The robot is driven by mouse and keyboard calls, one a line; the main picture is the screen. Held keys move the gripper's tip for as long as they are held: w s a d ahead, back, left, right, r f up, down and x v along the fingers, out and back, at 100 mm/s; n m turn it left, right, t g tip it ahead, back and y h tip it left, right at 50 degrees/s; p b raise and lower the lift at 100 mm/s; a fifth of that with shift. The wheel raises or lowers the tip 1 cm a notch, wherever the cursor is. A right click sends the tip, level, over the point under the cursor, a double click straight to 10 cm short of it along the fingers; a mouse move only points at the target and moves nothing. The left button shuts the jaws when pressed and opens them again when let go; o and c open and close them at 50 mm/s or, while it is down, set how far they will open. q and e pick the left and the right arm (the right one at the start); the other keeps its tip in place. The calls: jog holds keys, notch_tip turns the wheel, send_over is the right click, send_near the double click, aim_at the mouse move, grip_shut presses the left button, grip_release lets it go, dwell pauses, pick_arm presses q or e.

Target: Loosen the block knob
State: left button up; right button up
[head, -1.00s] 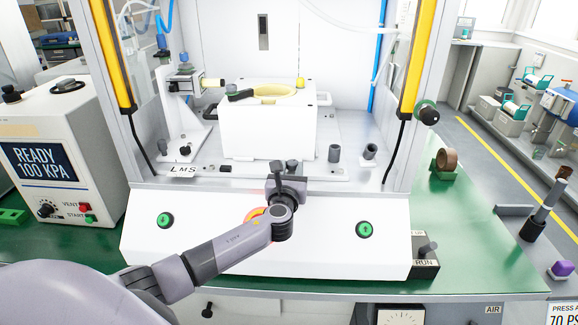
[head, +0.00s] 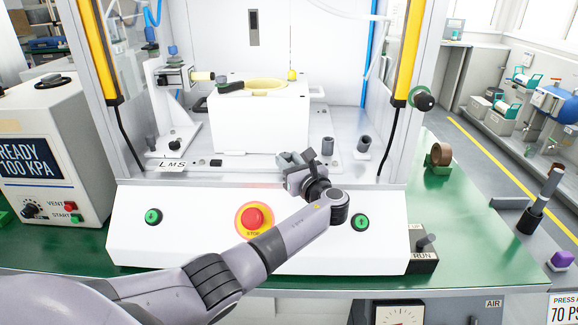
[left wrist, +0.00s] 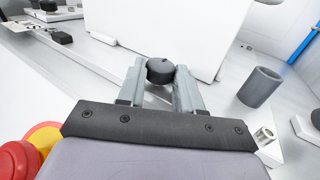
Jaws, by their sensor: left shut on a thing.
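A small dark round knob (left wrist: 160,70) sits between the fingertips of my left gripper (left wrist: 158,78) in the left wrist view, close to the front of a white block (left wrist: 185,35). The fingers are shut on the knob from both sides. In the head view my left gripper (head: 297,160) is at the front edge of the press bed, in front of the white block (head: 260,128), and hides the knob. My right gripper is not in view.
The red stop button (head: 252,218) and two green buttons (head: 153,216) are on the white panel below. Yellow-fronted uprights (head: 408,55) flank the press opening.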

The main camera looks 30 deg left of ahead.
pick_arm(q)
jog(key=shift+f, duration=0.1)
dwell(0.3)
jog(key=o, duration=1.1)
jog(key=shift+c, duration=0.2)
jog(key=shift+v, duration=3.6)
